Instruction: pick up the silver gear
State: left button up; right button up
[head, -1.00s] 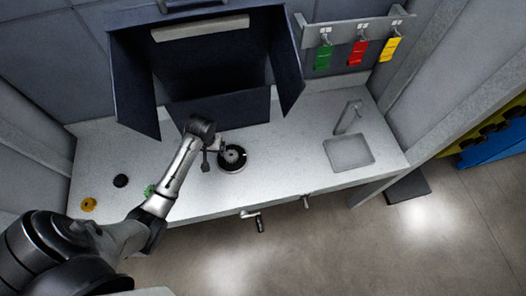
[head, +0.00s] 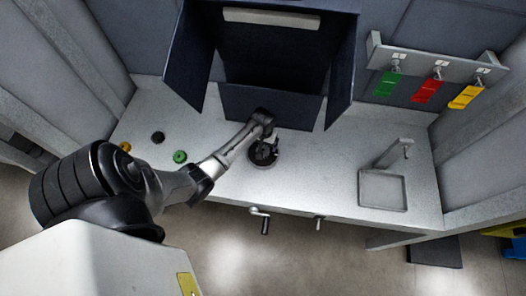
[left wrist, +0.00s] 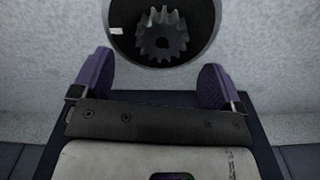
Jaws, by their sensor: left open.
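The silver gear (left wrist: 162,36) shows in the left wrist view, toothed and with a small hole in its middle. It sits on a dark round stand (left wrist: 122,42). In the head view the round stand (head: 264,163) is on the grey worktop, and my gripper partly covers it; the gear is hard to make out there. My left gripper (head: 266,147) is over the stand. In the left wrist view its two purple-padded fingers (left wrist: 156,78) are wide apart with nothing between them, and the gear shows beyond them. My right gripper is not in view.
A green gear (head: 180,156), a black gear (head: 158,137) and a yellow gear (head: 125,147) lie at the left of the worktop (head: 320,175). A dark open box (head: 272,106) stands behind. A sink (head: 383,188) is at the right, with coloured tags (head: 428,91) above.

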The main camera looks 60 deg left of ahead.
aim_at(263, 150)
pick_arm(q)
jog(key=shift+s+f, duration=0.2)
jog(key=shift+f, duration=2.55)
jog(key=shift+c, duration=0.3)
jog(key=c, duration=1.3)
jog(key=shift+r, duration=0.15)
jog(key=shift+r, duration=0.55)
notch_tip(263, 150, up, 3)
jog(key=s+d+r, duration=0.1)
jog(key=d+r, duration=0.1)
jog(key=d, duration=0.1)
jog(key=s+d+r, duration=0.1)
jog(key=d+r, duration=0.1)
jog(key=d, duration=0.2)
jog(key=s+d+r, duration=0.1)
jog(key=d+r, duration=0.1)
jog(key=d, duration=0.2)
jog(key=shift+s+r+p, duration=0.35)
jog(key=shift+s+p, duration=0.05)
